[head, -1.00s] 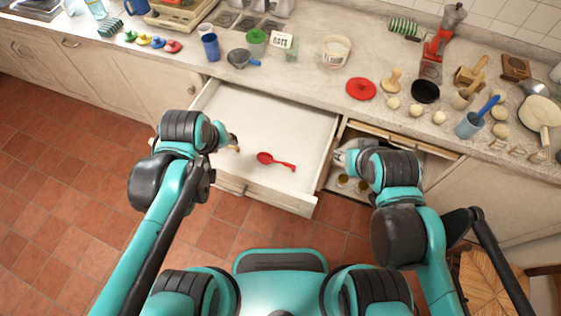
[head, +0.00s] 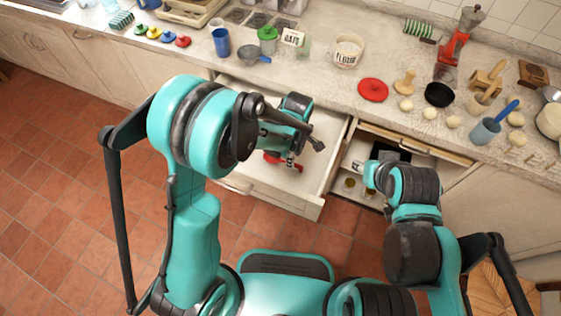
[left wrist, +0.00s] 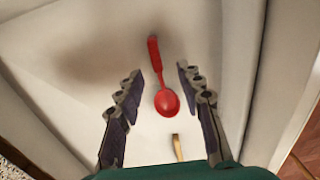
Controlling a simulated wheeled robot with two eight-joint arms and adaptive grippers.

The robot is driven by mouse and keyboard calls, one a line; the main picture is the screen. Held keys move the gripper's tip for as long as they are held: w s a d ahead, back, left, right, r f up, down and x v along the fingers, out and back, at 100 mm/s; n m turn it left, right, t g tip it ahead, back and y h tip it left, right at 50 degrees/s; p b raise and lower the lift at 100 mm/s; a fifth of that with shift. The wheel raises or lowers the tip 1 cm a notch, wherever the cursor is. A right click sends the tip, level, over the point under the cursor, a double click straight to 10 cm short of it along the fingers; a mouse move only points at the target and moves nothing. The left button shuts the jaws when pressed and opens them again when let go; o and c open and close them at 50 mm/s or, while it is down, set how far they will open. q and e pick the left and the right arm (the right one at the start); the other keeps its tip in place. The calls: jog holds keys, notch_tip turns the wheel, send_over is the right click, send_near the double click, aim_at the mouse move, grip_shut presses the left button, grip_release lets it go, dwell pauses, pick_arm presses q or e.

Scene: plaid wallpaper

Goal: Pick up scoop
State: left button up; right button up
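The red scoop (head: 271,157) lies in the open drawer (head: 314,207); my left arm partly hides it in the head view. In the left wrist view the scoop (left wrist: 167,101) lies on the pale drawer floor, bowl towards me and handle pointing away. My left gripper (left wrist: 158,74) is open above the drawer, with the scoop showing between its fingers and nothing held. Its fingers show small in the head view (head: 291,163). My right gripper (head: 370,178) is by the open compartment right of the drawer; its fingers are not clear.
A small brass-coloured piece (left wrist: 177,147) lies near the scoop's bowl. Drawer walls close in on both sides. The counter behind holds a blue-handled pan (head: 254,55), a flour tub (head: 347,50), a red lid (head: 373,89) and a black bowl (head: 439,94).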

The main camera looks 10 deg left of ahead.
pick_arm(q)
jog(key=f, duration=0.1)
jog(key=f+b, duration=0.1)
jog(key=f, duration=0.1)
jog(key=f+b, duration=0.1)
jog(key=f, duration=0.1)
jog(key=shift+w+f, duration=0.1)
jog(key=shift+w, duration=0.15)
grip_shut()
jog(key=shift+r, duration=0.2)
jog(key=shift+r, duration=0.35)
jog(key=r+p, duration=0.1)
jog(key=r, duration=0.1)
jog(key=r+p, duration=0.1)
jog(key=r, duration=0.1)
jog(key=shift+d, duration=0.2)
jog(key=w+d+r+p, duration=0.3)
jog(key=d+r, duration=0.3)
jog(key=d, duration=0.4)
jog(key=shift+w+d, duration=0.2)
jog(key=shift+w, duration=0.5)
